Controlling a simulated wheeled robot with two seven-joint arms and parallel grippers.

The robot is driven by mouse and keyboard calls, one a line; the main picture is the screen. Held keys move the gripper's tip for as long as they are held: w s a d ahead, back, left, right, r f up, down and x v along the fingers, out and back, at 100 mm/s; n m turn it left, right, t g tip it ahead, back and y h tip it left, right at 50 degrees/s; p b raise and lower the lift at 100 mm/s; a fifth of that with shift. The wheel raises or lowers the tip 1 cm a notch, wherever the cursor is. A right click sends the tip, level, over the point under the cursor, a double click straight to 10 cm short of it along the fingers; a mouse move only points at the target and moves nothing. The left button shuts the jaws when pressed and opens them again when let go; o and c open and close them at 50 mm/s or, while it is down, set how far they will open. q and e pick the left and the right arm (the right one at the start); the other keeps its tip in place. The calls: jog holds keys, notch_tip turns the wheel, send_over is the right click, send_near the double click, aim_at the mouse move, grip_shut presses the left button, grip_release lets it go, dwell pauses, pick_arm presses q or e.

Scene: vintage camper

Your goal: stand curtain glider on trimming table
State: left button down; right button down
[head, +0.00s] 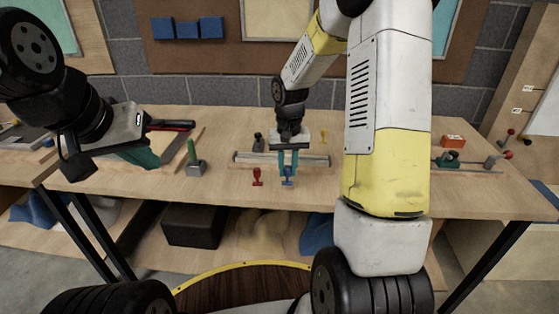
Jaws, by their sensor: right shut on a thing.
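My right gripper (288,160) is over the middle of the wooden table (300,200), its teal fingers pointing down. It is shut on a small blue glider-like piece (288,178), which looks upright near the table's front part; I cannot tell whether its foot touches the table. A similar red piece (257,177) stands just left of it.
A long low strip with metal rails (320,160) lies behind the blue piece. A green-handled tool (192,155) stands to the left. The table's front middle is clear.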

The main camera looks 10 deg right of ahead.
aim_at(288, 172)
jog(key=w, duration=0.1)
jog(key=w+d, duration=0.1)
jog(key=w, duration=0.1)
jog(key=shift+w+f, duration=0.2)
jog(key=shift+f, duration=1.7)
jog(key=shift+f, duration=0.15)
jog(key=c, duration=1.2)
grip_release()
jog(key=shift+c, duration=0.2)
